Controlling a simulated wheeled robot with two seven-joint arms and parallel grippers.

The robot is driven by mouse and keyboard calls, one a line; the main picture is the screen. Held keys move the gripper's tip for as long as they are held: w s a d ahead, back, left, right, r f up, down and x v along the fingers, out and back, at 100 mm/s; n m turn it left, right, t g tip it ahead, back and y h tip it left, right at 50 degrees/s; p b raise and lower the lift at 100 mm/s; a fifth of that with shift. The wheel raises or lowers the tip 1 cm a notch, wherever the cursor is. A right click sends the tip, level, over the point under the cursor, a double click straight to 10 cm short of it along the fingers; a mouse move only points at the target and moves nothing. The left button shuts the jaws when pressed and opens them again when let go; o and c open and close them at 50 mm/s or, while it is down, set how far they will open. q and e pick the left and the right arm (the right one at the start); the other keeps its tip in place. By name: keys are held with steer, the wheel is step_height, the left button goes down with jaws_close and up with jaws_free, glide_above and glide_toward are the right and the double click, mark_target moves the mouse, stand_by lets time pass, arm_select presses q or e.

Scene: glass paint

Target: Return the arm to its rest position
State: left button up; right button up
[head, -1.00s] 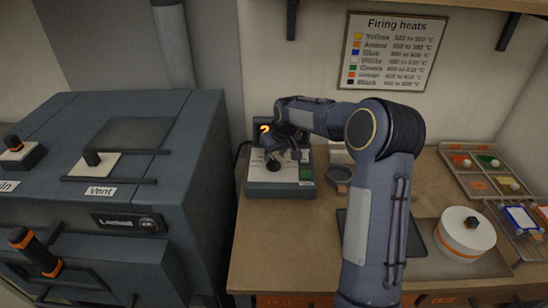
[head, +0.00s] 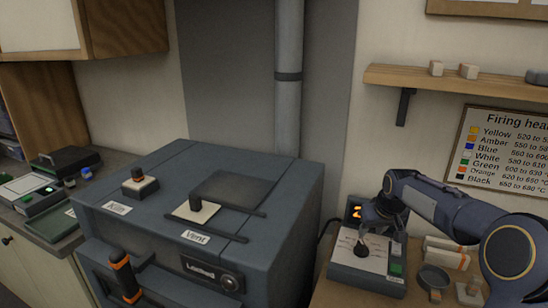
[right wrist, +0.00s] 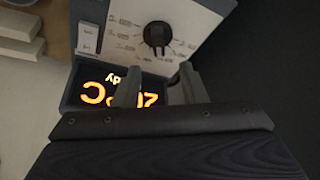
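My right arm comes in from the right in the head view. Its gripper (head: 382,222) is above the grey controller box (head: 368,272) and its black dial (head: 361,249). In the right wrist view the two fingers of the right gripper (right wrist: 157,86) stand apart with nothing between them. The dial (right wrist: 157,36) shows beyond the fingertips, clear of them. The lit orange display (right wrist: 95,92) is partly hidden behind the fingers. My left arm and gripper are not in view.
A wall shelf (head: 460,80) and the firing chart (head: 505,150) are behind.

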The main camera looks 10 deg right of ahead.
steer(key=s+a+r+y, duration=0.1)
steer(key=s+a+r, duration=0.25)
steer(key=s, duration=0.65)
steer(key=s+a+r+y, duration=0.1)
steer(key=s+a+r, duration=0.3)
steer(key=s, duration=0.5)
steer(key=s+a+f+y, duration=0.1)
steer(key=s+a+f, duration=0.2)
steer(key=s, duration=0.5)
steer(key=s+a+f+m+t, duration=0.1)
steer(key=s+a+f, duration=0.3)
steer(key=s+a, duration=0.2)
steer(key=shift+s+y, duration=0.4)
steer(key=shift+s, duration=0.45)
